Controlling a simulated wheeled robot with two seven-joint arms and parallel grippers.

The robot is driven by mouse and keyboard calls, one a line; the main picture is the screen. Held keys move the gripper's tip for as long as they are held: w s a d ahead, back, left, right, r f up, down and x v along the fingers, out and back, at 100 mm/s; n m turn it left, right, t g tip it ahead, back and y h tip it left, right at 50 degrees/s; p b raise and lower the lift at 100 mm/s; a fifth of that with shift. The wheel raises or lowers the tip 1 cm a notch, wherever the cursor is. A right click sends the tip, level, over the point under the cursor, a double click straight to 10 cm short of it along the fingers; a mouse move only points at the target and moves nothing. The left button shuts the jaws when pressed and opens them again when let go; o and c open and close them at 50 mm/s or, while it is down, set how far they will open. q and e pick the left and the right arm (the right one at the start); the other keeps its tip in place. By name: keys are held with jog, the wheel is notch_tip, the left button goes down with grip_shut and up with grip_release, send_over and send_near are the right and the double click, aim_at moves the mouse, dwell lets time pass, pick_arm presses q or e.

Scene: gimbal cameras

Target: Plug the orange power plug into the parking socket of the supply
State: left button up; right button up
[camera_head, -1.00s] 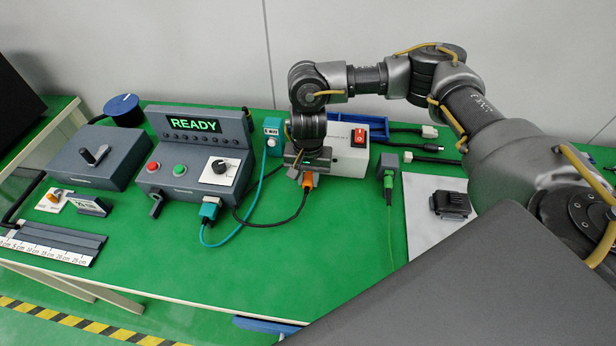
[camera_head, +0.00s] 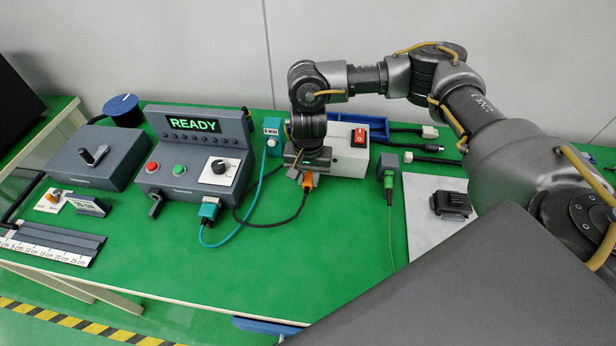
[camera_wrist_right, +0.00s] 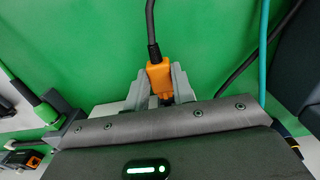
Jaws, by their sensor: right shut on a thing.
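The orange power plug (camera_head: 307,181) with its black cable is between the fingers of my right gripper (camera_head: 303,175), which is shut on it. In the right wrist view the orange plug (camera_wrist_right: 158,74) sits between the two grey fingertips (camera_wrist_right: 160,85), its cable leading away from the hand. The white supply box (camera_head: 347,160) with a red rocker switch (camera_head: 359,136) stands right beside and behind the gripper. The gripper covers the box's left part, so the parking socket and any contact between it and the plug are hidden. My left gripper is not in view.
A grey console (camera_head: 195,165) reading READY stands left, with a teal plug (camera_head: 209,208) at its front. A teal block (camera_head: 272,137) stands close behind the gripper. A grey block with a green connector (camera_head: 388,180) is to the right. The green table's front middle is clear.

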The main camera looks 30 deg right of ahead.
aim_at(309, 173)
jog(key=shift+w+d+b, duration=0.65)
jog(key=shift+w+b, duration=0.05)
jog(key=shift+w, duration=0.2)
dwell(0.4)
jog(key=shift+w+d, duration=0.1)
jog(key=shift+w, duration=0.05)
jog(key=o, duration=1.1)
jog(key=shift+r, duration=0.1)
notch_tip(309, 173, up, 11)
jog(key=shift+f, duration=0.2)
